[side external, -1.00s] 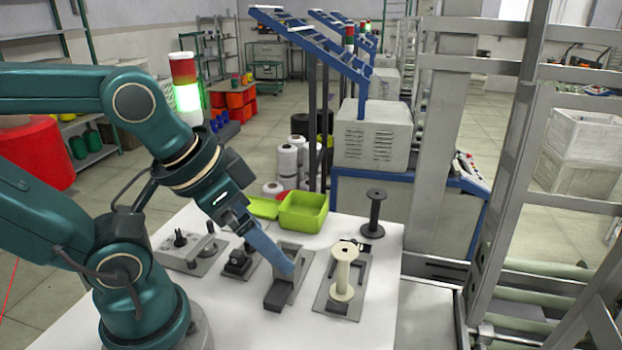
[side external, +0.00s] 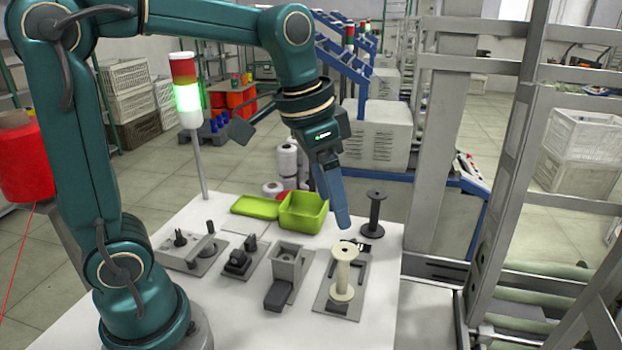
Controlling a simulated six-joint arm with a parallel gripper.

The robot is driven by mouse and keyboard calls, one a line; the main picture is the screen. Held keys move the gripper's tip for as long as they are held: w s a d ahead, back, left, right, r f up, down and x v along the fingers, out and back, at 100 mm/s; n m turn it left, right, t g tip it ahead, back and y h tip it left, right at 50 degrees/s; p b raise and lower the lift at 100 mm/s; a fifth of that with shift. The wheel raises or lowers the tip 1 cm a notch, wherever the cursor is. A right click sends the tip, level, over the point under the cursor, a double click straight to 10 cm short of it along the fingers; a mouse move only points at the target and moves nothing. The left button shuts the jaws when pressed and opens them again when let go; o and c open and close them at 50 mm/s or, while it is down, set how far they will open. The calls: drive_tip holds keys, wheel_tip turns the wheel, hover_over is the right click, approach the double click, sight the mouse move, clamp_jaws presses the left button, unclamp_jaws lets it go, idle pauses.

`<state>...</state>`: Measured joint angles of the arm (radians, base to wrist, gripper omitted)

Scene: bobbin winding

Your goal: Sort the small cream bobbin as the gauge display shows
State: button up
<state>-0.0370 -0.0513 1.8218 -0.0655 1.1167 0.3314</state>
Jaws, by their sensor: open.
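A black bobbin (side external: 376,222) stands upright farther back at the right. A small dark device (side external: 366,246) beside the cream bobbin's plate may be the gauge display; its reading is too small to tell. A lime green bin (side external: 303,211) and a shallow lime green tray (side external: 255,206) stand at the back edge.
A grey box-shaped fixture (side external: 287,265) with a dark block stands left of the cream bobbin. Two more fixtures (side external: 239,260) (side external: 193,250) sit farther left. A signal tower (side external: 187,95) glows green behind the table. The table's front right is clear.

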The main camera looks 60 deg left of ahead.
sight(343, 250)
drive_tip(key=shift+w+a+f+g, duration=0.1)
drive_tip(key=shift+w+f+g, duration=0.3)
drive_tip(key=shift+f, duration=0.35)
drive_tip(key=shift+w+d+f, duration=0.1)
drive_tip(key=shift+w+f, duration=0.15)
drive_tip(key=shift+f, duration=1.05)
drive_tip(key=shift+w+d+f, duration=0.1)
drive_tip(key=shift+w+f, duration=0.15)
drive_tip(key=shift+f, duration=1.05)
drive_tip(key=shift+w+f, duration=0.25)
drive_tip(key=shift+f, duration=1.05)
drive_tip(key=c, duration=0.9)
drive_tip(key=shift+r, duration=2.55)
